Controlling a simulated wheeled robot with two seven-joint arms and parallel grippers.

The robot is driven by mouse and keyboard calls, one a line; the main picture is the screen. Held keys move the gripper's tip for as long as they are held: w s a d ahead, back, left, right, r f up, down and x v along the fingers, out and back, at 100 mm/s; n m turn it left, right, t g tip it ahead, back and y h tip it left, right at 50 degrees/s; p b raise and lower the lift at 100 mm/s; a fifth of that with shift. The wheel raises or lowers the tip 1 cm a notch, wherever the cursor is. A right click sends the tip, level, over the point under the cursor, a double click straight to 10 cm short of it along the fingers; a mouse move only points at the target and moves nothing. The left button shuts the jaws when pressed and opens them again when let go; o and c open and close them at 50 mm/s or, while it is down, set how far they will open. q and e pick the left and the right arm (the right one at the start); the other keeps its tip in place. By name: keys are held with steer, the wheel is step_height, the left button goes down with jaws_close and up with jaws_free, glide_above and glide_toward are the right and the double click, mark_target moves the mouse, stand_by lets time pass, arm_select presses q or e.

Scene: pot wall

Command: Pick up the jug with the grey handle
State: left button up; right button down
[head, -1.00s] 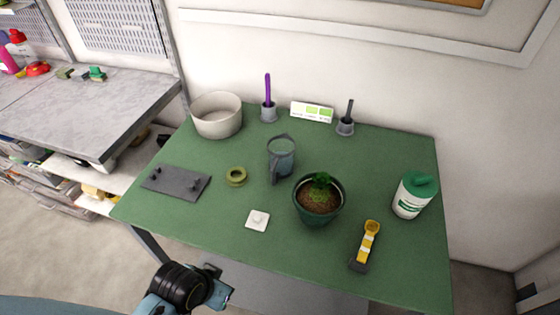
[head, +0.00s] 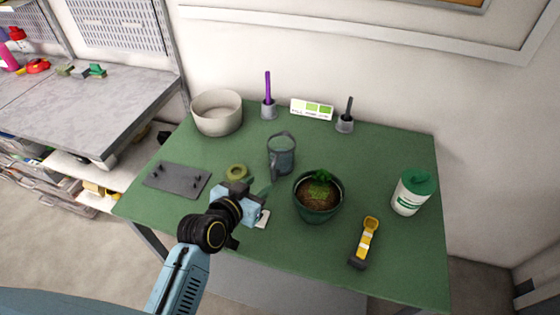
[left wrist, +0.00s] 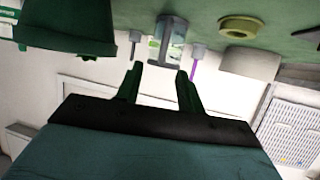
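The jug (head: 283,158), clear with a grey rim and grey handle, stands upright mid-table, with the handle on its near side. It also shows in the left wrist view (left wrist: 168,32), which is upside down, beyond and between my fingertips. My left gripper (head: 262,190) is in front of the jug, toward the table's near edge, and apart from it. In the left wrist view its two green fingers (left wrist: 158,75) are spread with nothing between them. My right gripper is not in view.
On the green table (head: 400,265), a potted plant (head: 318,197) stands right of the jug, and an olive ring (head: 237,171) lies left. A white square piece (head: 263,218) is partly hidden by my gripper. A pale bowl (head: 216,118) and two pen cups stand behind.

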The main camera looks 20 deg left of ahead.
mark_target(272, 171)
arm_select(q)
steer(key=x, duration=0.4)
steer(key=shift+w+d+f, duration=0.1)
steer(key=shift+w+f, duration=0.1)
steer(key=shift+w, duration=0.15)
steer(key=shift+a+b+x, duration=0.15)
steer(key=shift+b+x, duration=0.1)
steer(key=shift+x, duration=1.05)
steer(key=shift+a+b+x, duration=0.1)
steer(key=shift+b+x, duration=0.1)
steer(key=shift+x, duration=1.15)
steer(key=shift+r, duration=0.1)
jaws_close()
